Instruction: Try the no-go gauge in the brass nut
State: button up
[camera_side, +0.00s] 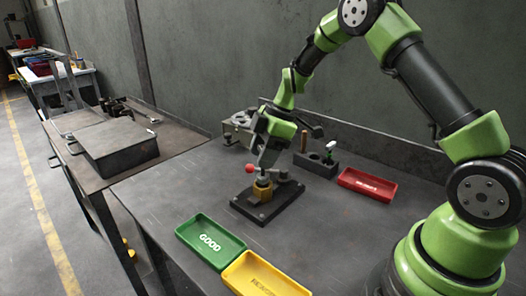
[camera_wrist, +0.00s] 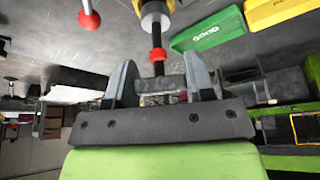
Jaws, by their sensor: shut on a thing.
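The brass nut (camera_side: 262,189) sits upright in a dark fixture (camera_side: 246,205) on the bench. My gripper (camera_wrist: 160,85) is above it, pointing down, with its jaws shut on the no-go gauge (camera_wrist: 156,38). The gauge has a red band and a dark shaft, with a pale plug end towards the nut. The nut shows only partly at the top edge of the wrist view (camera_wrist: 168,4). The plug end is at or very near the nut; I cannot tell whether it has entered the bore.
A red ball knob (camera_side: 250,165) is close beside the gripper. The green GOOD tray (camera_side: 183,233) and yellow tray (camera_side: 235,284) lie in front. A red tray (camera_side: 345,181) and a dark rack (camera_side: 313,167) stand behind right. A grey box (camera_side: 118,148) is at left.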

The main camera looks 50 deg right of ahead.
jog(key=shift+f, duration=0.65)
jog(key=shift+r, duration=0.2)
dwell(0.6)
jog(key=shift+r, duration=2.75)
